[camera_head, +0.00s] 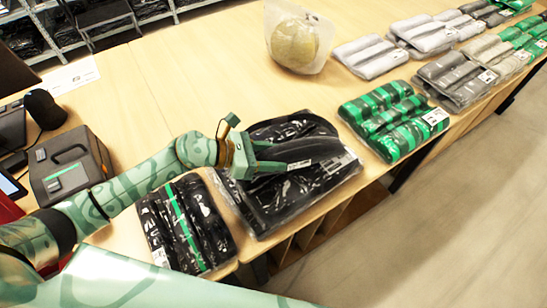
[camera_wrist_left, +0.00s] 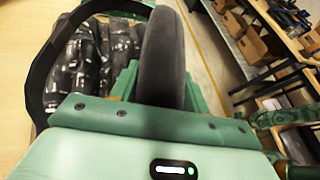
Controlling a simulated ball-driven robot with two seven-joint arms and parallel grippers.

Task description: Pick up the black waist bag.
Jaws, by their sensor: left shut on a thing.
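The black waist bag (camera_head: 303,149) is a dark, curved, padded shape over the plastic-wrapped black pack on the table. My left gripper (camera_head: 262,158) reaches it from the left and is shut on its near end. In the left wrist view the waist bag (camera_wrist_left: 163,55) stands up between the fingers of the left gripper (camera_wrist_left: 160,92), and its black strap (camera_wrist_left: 38,85) loops out to the left. The fingers hide the gripped part. I cannot tell whether the bag still touches the pack below. My right gripper is not in view.
A wrapped black pack (camera_head: 296,202) lies below the bag, and another with a green stripe (camera_head: 182,225) lies left of it. Green packs (camera_head: 395,120) lie to the right. A bagged yellowish item (camera_head: 298,42) stands behind. A dark label printer (camera_head: 70,165) stands left. The table's middle (camera_head: 190,85) is clear.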

